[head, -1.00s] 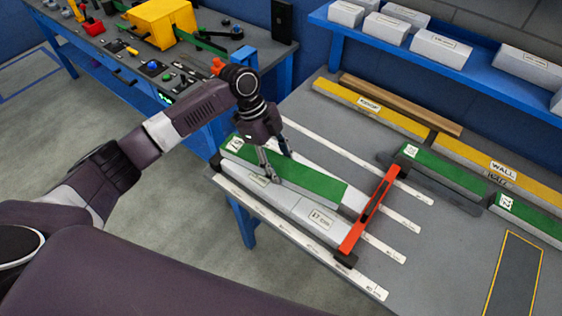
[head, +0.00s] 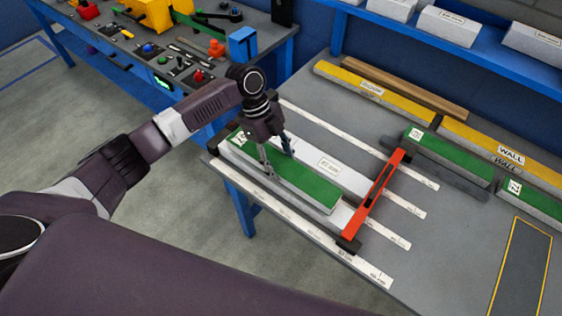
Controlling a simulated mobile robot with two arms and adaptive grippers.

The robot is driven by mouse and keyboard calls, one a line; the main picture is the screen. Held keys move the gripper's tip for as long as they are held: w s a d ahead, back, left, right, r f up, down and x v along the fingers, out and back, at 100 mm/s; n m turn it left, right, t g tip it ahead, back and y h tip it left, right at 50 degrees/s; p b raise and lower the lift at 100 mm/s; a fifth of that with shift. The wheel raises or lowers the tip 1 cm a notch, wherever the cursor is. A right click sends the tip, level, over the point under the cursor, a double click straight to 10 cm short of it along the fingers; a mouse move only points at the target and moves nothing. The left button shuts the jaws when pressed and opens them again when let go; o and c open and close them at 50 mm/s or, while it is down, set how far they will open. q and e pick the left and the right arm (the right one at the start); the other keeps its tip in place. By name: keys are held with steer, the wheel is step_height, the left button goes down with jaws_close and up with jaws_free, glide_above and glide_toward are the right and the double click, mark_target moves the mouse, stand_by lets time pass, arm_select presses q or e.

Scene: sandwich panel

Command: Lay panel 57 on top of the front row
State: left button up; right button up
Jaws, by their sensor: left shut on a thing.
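A long green-topped panel (head: 297,186) with pale grey sides has a white number label at its left end, too small to read surely. My left gripper (head: 269,170) is shut on it near its middle-left, from above. The panel lies along and over the front white row (head: 343,214), whose right end shows past it. Whether it touches the row or hovers just above, I cannot tell. Behind it, a white labelled block row (head: 347,174) is uncovered. My right gripper is not in view.
A red-orange bar (head: 374,196) crosses the right ends of the rows. White measuring strips (head: 300,237) run along the table. Green panels (head: 452,159) and yellow WALL strips (head: 481,142) lie at the right. A yellow-outlined area (head: 519,270) is empty.

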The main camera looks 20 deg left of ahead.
arm_select(q)
steer(key=shift+f+b, duration=0.4)
steer(key=shift+f, duration=0.35)
steer(key=shift+f+b, duration=0.3)
steer(key=shift+f, duration=0.25)
steer(key=o, duration=1.3)
steer(key=shift+o, duration=0.2)
steer(key=shift+r, duration=0.1)
